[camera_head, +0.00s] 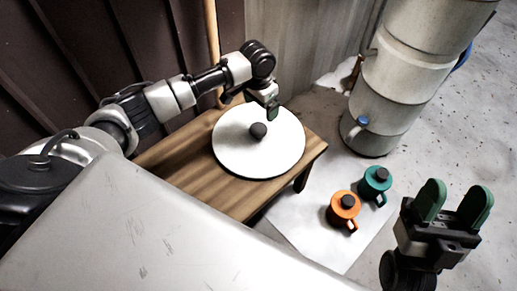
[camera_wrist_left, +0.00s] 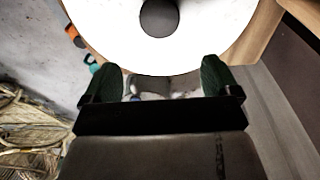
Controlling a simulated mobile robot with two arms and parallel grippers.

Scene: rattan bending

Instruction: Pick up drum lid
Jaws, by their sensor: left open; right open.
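The drum lid (camera_head: 235,155) is a round white disc with a dark round knob (camera_head: 258,131) in its middle. It lies flat on a small wooden table. My left gripper (camera_head: 272,108) is above the lid's far edge, beyond the knob. In the left wrist view the lid (camera_wrist_left: 205,35) fills the top, and my left gripper (camera_wrist_left: 165,78) is open and empty, with its two fingers apart near the lid's edge. My right gripper (camera_head: 456,205) is open and empty at the lower right, away from the lid.
The wooden table (camera_head: 180,165) stands by a dark wall. An orange pot (camera_head: 341,209) and a green pot (camera_head: 374,186) stand on a white sheet (camera_head: 330,245) to its right. A tall pale drum (camera_head: 395,85) stands at the upper right. Rattan strips (camera_wrist_left: 30,135) lie on the floor.

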